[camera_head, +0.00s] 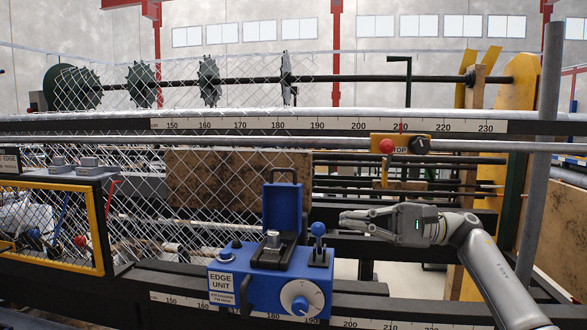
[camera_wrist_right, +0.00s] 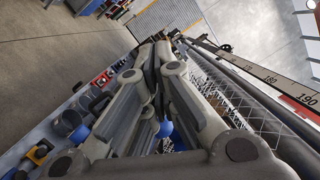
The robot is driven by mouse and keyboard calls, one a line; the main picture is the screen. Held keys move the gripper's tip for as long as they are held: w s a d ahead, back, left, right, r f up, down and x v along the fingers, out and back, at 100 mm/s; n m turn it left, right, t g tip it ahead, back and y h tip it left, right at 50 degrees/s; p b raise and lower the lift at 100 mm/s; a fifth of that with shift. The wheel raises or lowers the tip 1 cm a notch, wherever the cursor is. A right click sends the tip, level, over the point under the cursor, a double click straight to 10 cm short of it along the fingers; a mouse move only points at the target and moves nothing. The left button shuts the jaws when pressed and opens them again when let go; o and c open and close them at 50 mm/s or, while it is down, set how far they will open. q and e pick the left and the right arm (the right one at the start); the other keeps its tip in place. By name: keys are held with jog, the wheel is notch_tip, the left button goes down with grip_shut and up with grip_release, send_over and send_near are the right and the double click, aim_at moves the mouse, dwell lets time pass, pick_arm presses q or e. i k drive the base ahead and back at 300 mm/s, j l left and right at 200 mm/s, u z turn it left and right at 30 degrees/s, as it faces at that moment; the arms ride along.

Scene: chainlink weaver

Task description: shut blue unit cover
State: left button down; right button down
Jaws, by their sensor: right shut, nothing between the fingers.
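The blue edge unit (camera_head: 258,288) sits on the dark rail in the lower middle of the head view. Its blue cover (camera_head: 283,207) stands upright, open, with a dark handle along its top. A metal part (camera_head: 272,242) shows in front of the cover. A blue ball-topped lever (camera_head: 318,230) stands at the unit's right. My left gripper is out of view.
A yellow-framed mesh guard (camera_head: 58,272) stands at the left. A yellow stop box (camera_head: 400,145) with a red button hangs above my right gripper. Chainlink mesh (camera_head: 130,185) spans behind the unit. A grey vertical post (camera_head: 540,150) stands at the right.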

aim_at(281, 203)
jog(key=i, duration=1.25)
